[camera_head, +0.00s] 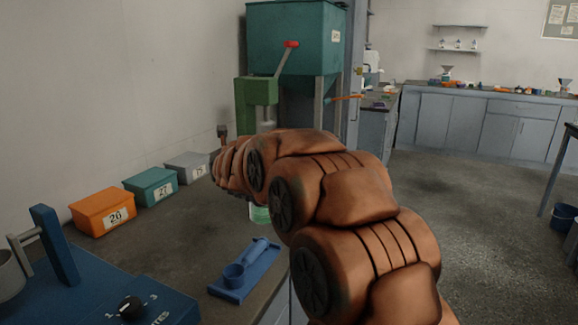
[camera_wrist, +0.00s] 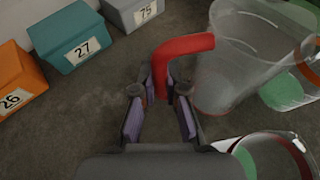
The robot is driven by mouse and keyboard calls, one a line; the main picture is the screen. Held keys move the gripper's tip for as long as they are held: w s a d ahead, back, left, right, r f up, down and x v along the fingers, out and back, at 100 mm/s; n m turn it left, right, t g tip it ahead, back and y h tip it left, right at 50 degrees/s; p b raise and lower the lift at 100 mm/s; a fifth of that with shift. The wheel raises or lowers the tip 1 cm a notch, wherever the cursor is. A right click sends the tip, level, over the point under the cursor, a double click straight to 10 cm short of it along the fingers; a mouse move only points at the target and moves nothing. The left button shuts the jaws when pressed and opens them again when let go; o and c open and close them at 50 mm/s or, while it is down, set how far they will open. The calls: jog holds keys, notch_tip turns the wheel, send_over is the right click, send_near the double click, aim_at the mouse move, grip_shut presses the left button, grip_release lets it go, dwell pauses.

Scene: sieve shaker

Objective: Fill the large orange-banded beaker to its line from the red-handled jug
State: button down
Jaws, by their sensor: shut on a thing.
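My gripper (camera_wrist: 160,92) is shut on the red handle (camera_wrist: 184,52) of a clear jug (camera_wrist: 240,60). The handle runs between the two fingers, and the jug's body lies to the right of them. I cannot tell any liquid in the jug or its exact tilt. At the right edge of the wrist view, a clear beaker (camera_wrist: 312,75) shows an orange band and green at its base. Another clear vessel (camera_wrist: 265,140) with a red-orange band and green stands at bottom right, partly cut off. I cannot tell which is larger. In the head view my arm hides the gripper and jug.
Orange (camera_head: 103,211), teal (camera_head: 151,187) and grey (camera_head: 187,167) numbered boxes line the wall. A blue scoop on a tray (camera_head: 243,270) lies at the worktop's front. A blue machine (camera_head: 100,300) stands at near left, and a green press (camera_head: 257,92) stands behind my arm.

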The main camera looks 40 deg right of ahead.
jog(key=shift+w+d+f+b, duration=0.1)
jog(key=shift+d+f+b, duration=0.05)
jog(key=shift+d+b, duration=0.35)
jog(key=shift+d+r+m+p, duration=0.1)
jog(key=shift+r+m+p, duration=0.2)
jog(key=shift+p, duration=0.2)
